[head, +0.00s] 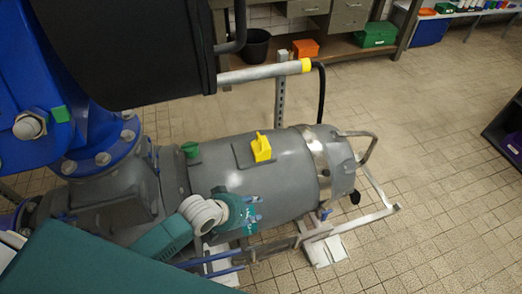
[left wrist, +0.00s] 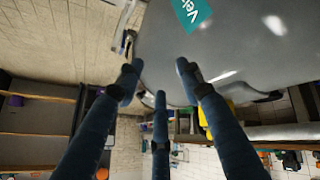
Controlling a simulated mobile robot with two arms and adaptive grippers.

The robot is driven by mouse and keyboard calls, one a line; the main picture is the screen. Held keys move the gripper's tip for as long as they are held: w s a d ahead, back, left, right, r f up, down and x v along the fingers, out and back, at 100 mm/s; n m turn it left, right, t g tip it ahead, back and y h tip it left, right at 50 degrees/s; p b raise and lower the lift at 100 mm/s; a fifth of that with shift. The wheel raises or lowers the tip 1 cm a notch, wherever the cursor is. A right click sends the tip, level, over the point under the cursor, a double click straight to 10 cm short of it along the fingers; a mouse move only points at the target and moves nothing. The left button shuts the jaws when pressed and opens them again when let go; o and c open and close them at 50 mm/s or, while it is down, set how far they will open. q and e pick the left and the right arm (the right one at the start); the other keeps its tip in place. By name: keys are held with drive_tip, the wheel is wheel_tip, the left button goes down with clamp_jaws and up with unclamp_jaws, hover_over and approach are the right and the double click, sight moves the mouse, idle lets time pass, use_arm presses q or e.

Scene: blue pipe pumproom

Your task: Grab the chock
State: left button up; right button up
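A yellow wedge-shaped block (head: 261,147), which looks like the chock, sits on top of the grey motor housing (head: 290,175). My left gripper (head: 254,210) is at the near side of the housing, below and slightly left of the block in the head view, and apart from it. In the left wrist view, its three dark blue fingers (left wrist: 157,78) are spread with nothing between them. The grey housing (left wrist: 235,45) is just beyond the fingertips there. A yellow patch (left wrist: 204,116) shows partly hidden behind the right finger. My right gripper is not in view.
A metal frame (head: 370,195) surrounds the motor's right end. A grey pipe with a yellow end (head: 265,70) crosses above the housing. Blue pipework (head: 95,135) stands at the left. A shelf with a green box (head: 376,34) is behind.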

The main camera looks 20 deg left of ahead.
use_arm(q)
drive_tip(key=w+a+r+n+t+h, duration=0.1)
drive_tip(key=w+a+r+n, duration=0.15)
drive_tip(key=w+r, duration=0.35)
drive_tip(key=n+t+h+b, duration=0.1)
drive_tip(key=n+t+b, duration=0.1)
drive_tip(key=n, duration=0.4)
approach(259, 135)
drive_tip(key=shift+b+x, duration=0.45)
drive_tip(key=shift+x, duration=4.1)
drive_tip(key=shift+s+r, duration=0.1)
clamp_jaws()
